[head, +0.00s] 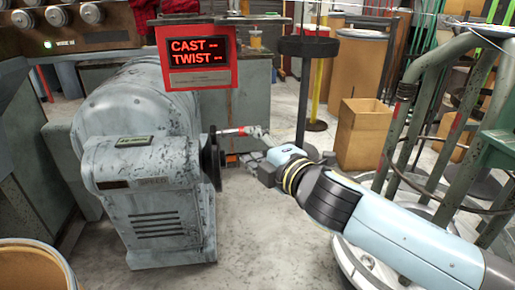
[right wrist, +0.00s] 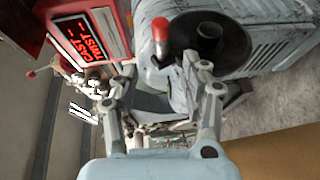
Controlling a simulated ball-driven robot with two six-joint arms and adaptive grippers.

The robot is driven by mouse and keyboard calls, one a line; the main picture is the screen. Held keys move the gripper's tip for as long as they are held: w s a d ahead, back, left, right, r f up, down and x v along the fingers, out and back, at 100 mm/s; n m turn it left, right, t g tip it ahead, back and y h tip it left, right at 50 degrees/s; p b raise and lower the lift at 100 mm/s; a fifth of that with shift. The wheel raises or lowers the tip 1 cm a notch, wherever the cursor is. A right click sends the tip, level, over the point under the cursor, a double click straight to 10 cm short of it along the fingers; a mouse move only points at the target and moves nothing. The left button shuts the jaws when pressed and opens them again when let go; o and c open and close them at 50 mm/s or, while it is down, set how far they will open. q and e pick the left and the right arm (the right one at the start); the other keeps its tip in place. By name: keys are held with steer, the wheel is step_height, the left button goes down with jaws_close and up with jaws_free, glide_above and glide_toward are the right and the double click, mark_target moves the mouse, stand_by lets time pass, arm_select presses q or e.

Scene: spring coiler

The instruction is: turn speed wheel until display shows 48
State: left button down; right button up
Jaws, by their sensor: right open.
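The grey machine's speed wheel (head: 211,160) is a dark disc on its right side, seen nearly edge-on. In the right wrist view the wheel (right wrist: 215,45) and red handle (right wrist: 161,33) are at the top. A red display box (head: 197,80) reads CAST and TWIST, each followed by dashes. A small greenish display (head: 134,141) on the machine is too small to read. My right gripper (head: 252,146) is close to the handle; in the right wrist view it (right wrist: 160,75) is open, with the handle beyond its fingertips. My left gripper is out of view.
The SPEED housing (head: 150,215) stands on the concrete floor. A cardboard box (head: 362,133) and a dark round stand (head: 308,47) are behind my right arm. Green metal rails (head: 405,125) stand at the right. A brown drum (head: 30,265) is at the lower left.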

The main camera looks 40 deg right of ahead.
steer(key=shift+s+a+r, duration=0.1)
steer(key=shift+s+a, duration=0.05)
steer(key=shift+s, duration=0.55)
